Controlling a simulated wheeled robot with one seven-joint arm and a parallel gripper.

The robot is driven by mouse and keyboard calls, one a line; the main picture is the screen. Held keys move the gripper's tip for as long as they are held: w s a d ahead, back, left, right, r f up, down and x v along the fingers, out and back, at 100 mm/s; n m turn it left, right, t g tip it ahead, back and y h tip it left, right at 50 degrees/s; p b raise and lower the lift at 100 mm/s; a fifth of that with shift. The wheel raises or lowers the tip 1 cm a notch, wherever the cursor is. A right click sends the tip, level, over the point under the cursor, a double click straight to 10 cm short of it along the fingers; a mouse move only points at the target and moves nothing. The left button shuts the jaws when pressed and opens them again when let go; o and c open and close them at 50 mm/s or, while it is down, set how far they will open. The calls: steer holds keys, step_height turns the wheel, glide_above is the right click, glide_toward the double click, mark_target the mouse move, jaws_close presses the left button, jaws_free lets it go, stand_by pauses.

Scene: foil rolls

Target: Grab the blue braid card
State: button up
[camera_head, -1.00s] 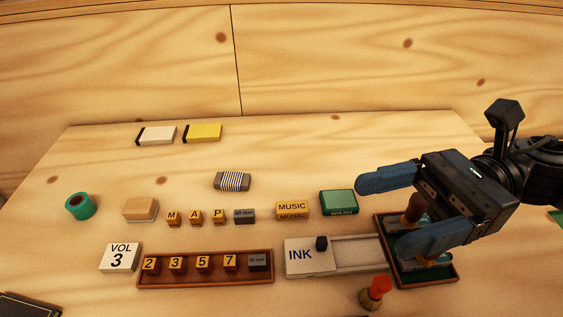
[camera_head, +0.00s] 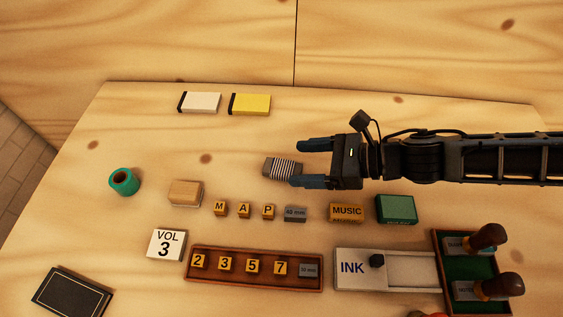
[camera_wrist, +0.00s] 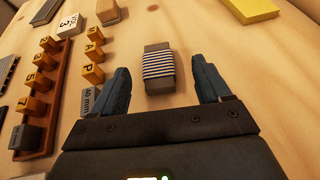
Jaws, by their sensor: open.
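The blue braid card (camera_head: 280,169) is a small grey card wrapped in blue and white stripes, lying on the table. My gripper (camera_head: 298,164) comes in from the right, open and empty. Its lower finger slightly covers the card's right end in the head view. In the wrist view the card (camera_wrist: 158,68) shows between the two spread fingertips (camera_wrist: 160,78), with a gap on both sides. I cannot tell how far the fingertips are above the table.
Letter blocks (camera_head: 244,210) and a grey block (camera_head: 295,214) stand in a row in front of the card. A yellow box (camera_head: 250,104) and a white box (camera_head: 201,102) lie behind it. The MUSIC block (camera_head: 346,212) and a green box (camera_head: 396,209) stand front right.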

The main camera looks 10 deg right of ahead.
mark_target(277, 166)
steer(key=shift+s+p+x, duration=0.1)
steer(key=shift+p+x, duration=0.25)
steer(key=shift+x, duration=0.85)
steer(key=shift+s+p+x, duration=0.15)
steer(key=shift+p+x, duration=0.15)
steer(key=shift+x, duration=0.85)
steer(key=shift+f, duration=0.1)
steer(key=shift+c, duration=0.3)
steer(key=c, duration=1)
